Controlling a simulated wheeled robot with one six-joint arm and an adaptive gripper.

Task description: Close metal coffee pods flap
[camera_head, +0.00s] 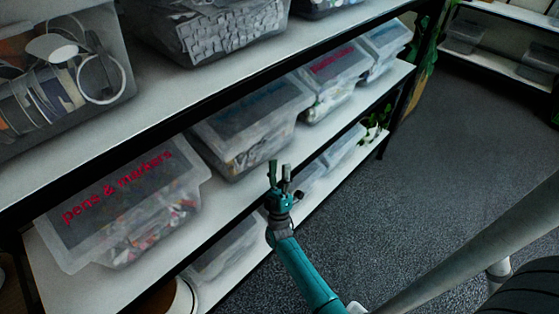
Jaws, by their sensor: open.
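My gripper (279,168) is at the end of my teal arm, near the middle of the view. Its two fingers point up and are apart, with nothing between them. It is in front of the shelf unit, by the edge of the middle shelf. I cannot make out a flap marked for metal coffee pods. A clear bin with a dark lid and red "pens & markers" lettering (125,205) is on the middle shelf at left. Another lidded bin with faint blue lettering (250,120) is behind my gripper; its text is unreadable.
Further along the middle shelf are a bin with red lettering (335,78) and another bin (385,48). Open bins of cables (65,75) and white pieces (215,35) are on the upper shelf. More bins sit below (228,250). Carpet (420,180) at right is clear.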

